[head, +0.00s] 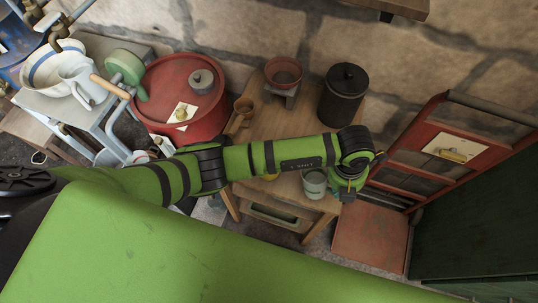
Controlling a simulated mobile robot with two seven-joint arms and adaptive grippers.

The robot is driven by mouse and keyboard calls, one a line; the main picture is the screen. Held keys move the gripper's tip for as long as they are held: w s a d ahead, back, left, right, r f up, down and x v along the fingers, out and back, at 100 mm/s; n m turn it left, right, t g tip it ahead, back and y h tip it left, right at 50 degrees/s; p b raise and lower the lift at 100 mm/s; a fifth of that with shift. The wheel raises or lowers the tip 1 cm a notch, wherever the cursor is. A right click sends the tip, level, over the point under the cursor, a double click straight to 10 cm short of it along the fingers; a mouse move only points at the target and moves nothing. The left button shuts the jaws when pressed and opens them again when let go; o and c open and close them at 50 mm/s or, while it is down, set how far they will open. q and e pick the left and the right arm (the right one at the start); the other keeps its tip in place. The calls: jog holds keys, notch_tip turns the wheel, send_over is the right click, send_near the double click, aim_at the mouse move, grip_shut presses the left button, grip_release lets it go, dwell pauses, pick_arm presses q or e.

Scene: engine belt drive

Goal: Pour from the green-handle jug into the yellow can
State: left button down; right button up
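My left arm reaches across from the left over a small wooden table (270,121). Its gripper (345,191) points down at the table's right side, beside a pale grey-green cup-like vessel (314,182). The fingers are too small and hidden to tell whether they are open or shut on it. This vessel may be the jug, but no green handle can be made out. A bit of something yellow (270,177) shows under the forearm, possibly the yellow can; most of it is hidden. My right gripper is not in view.
A red drum (190,83) stands left of the table. A dark lidded canister (343,94) and a reddish bowl (283,73) stand at the table's back. A washstand (60,108) with a white jug is at far left.

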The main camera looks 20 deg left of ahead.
pick_arm(q)
jog(key=shift+d+f+y, duration=0.25)
jog(key=shift+d+y, duration=0.15)
jog(key=shift+y, duration=0.3)
jog(key=shift+d+b, duration=0.15)
jog(key=shift+b, duration=0.15)
jog(key=shift+y, duration=0.3)
notch_tip(320, 180, up, 4)
jog(key=p, duration=0.3)
jog(key=shift+s, duration=0.1)
